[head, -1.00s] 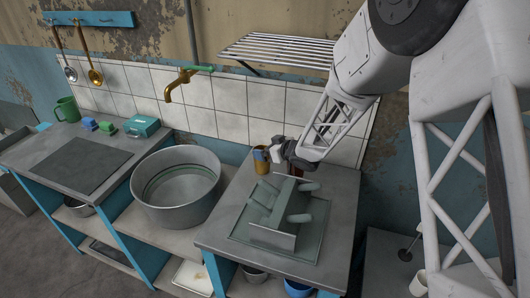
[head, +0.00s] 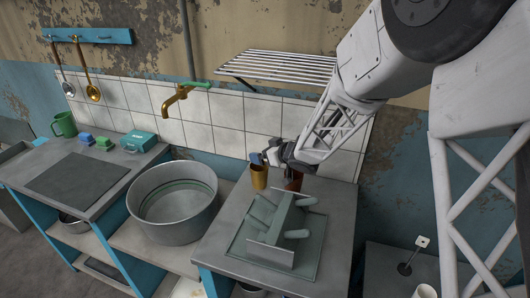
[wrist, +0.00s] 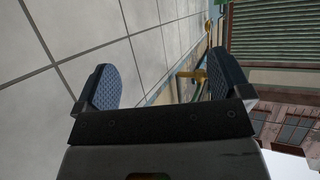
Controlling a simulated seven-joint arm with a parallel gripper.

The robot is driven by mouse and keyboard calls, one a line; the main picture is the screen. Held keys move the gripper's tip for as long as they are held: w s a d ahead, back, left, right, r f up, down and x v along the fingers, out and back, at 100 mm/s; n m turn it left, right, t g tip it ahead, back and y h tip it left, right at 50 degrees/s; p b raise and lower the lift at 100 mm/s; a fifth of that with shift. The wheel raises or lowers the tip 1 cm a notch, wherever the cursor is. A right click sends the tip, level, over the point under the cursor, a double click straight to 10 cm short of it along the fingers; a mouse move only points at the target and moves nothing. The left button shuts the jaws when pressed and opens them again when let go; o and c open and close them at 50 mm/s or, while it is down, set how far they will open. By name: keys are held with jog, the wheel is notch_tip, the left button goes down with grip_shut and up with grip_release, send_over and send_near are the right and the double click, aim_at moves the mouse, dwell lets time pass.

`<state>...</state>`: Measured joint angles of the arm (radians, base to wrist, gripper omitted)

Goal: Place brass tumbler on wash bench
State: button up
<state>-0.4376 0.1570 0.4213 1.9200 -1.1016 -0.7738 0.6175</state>
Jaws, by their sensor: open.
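The brass tumbler (head: 259,178) stands upright on the grey-topped bench (head: 228,215) at the right, behind the drying rack and near the tiled wall. My gripper (head: 263,157) is just above and at the tumbler's rim, its blue finger pads overlapping the rim in the head view. Whether they touch it I cannot tell. In the wrist view my gripper (wrist: 166,88) has its two fingers wide apart with nothing between them. The tumbler does not show in the wrist view.
A green drying rack (head: 278,232) stands in front of the tumbler. A reddish-brown cup (head: 294,181) is partly hidden behind it. A large metal basin (head: 173,204) is to the left, with a brass tap (head: 178,97) above. A slatted shelf (head: 277,67) hangs over the bench.

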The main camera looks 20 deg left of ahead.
dwell(0.4)
jog(key=s+d+r+m+t+h, duration=0.1)
jog(key=d+r+m+t+h, duration=0.2)
jog(key=d, duration=0.5)
jog(key=s+d+r+m+h, duration=0.1)
jog(key=d+r+h, duration=0.2)
jog(key=d+r, duration=0.4)
jog(key=s+d+r+m+t+h, duration=0.1)
jog(key=d+r+m+t+h, duration=0.15)
jog(key=d, duration=0.65)
jog(key=s+d+r+m+g+h, duration=0.2)
jog(key=s+d+m+h, duration=0.1)
jog(key=s+d, duration=0.6)
jog(key=s+d+r+m+g+h, duration=0.2)
jog(key=s+d+r, duration=0.1)
jog(key=s+d, duration=0.65)
jog(key=s+d+f+m+g, duration=0.1)
jog(key=s+g, duration=0.3)
jog(key=s, duration=1.4)
jog(key=shift+d+m+y, duration=0.45)
jog(key=shift+d+m, duration=0.2)
